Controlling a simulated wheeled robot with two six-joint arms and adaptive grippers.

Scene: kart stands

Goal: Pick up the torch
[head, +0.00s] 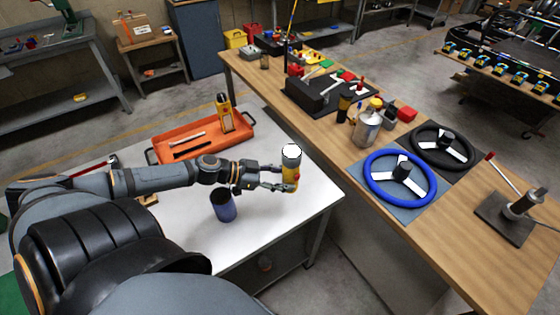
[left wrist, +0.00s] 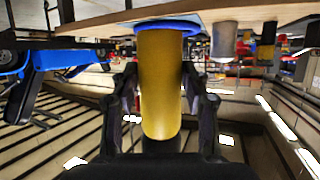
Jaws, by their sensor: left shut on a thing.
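The torch (head: 290,172) is a yellow cylinder with a grey and white top and a red spot on its side. It is upright over the right part of the white table (head: 262,235). My left gripper (head: 280,180) reaches it from the left and is shut on its body. I cannot tell whether its base touches the table. In the left wrist view the yellow torch body (left wrist: 160,85) stands between the two fingers of my left gripper (left wrist: 160,95). My right gripper is not in view.
A dark blue cup (head: 223,206) stands just below my left gripper on the white table. An orange tray (head: 240,130) with tools lies behind. To the right, a wooden bench (head: 465,255) holds a blue steering wheel (head: 372,178), a black one (head: 421,148) and a metal can (head: 366,130).

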